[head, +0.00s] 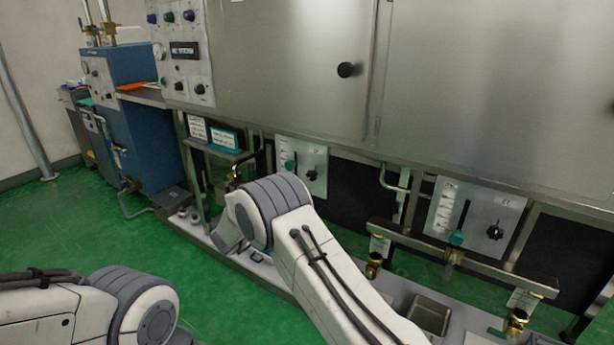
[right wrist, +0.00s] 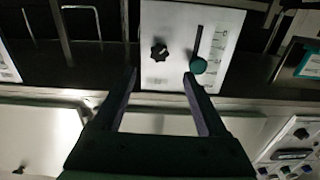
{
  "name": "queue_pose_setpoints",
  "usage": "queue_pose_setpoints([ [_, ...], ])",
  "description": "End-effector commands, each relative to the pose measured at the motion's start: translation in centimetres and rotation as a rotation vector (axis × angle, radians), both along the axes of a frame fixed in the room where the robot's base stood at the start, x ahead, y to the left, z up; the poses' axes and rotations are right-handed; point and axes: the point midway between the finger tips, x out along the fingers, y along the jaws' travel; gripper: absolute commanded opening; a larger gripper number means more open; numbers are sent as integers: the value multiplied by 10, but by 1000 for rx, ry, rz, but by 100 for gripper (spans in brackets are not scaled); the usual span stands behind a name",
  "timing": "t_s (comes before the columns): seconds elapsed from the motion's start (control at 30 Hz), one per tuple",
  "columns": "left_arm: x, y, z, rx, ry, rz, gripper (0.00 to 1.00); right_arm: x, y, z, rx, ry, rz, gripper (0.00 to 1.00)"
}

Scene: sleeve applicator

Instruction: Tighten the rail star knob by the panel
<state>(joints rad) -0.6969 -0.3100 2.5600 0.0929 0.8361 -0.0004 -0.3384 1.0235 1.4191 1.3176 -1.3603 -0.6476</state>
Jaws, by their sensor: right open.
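A black star knob (right wrist: 160,52) sits on a white rail plate, which looks upside down in the right wrist view. The same knob shows on the left plate in the head view (head: 312,175). Beside it is a slot lever with a round teal knob (right wrist: 198,65). My right gripper (right wrist: 161,78) is open and empty, its fingertips pointing at the plate, one on each side below the star knob and apart from it. In the head view my right arm hides this gripper. My left arm shows at the lower left, its gripper out of view.
A second rail plate with a star knob (head: 495,231) and teal lever knob (head: 456,239) is at the right. The control panel (head: 183,52) is at the upper left, with a teal-framed label (head: 223,138) below it. Brass valves (head: 373,264) stand on the low base. Green floor is free at left.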

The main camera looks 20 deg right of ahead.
Motion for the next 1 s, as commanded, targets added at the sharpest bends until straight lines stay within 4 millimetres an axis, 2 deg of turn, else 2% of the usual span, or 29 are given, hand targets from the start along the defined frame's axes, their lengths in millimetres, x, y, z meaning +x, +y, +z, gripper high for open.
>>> queue_pose_setpoints([
  [0.17, 0, 0, -6, 0, 0, 0, 72, 13, -20, -3, -2, -2, -11, 75],
  [0.4, 0, 0, -15, 0, 0, 0, 72, 41, -55, -3, -2, -3, -8, 75],
  [0.6, 0, 0, -19, 0, 0, 0, 72, 57, -75, -1, -1, -2, -6, 75],
  [1.0, 0, 0, -19, 0, 0, 0, 72, 62, -81, 0, -3, -1, -4, 75],
])
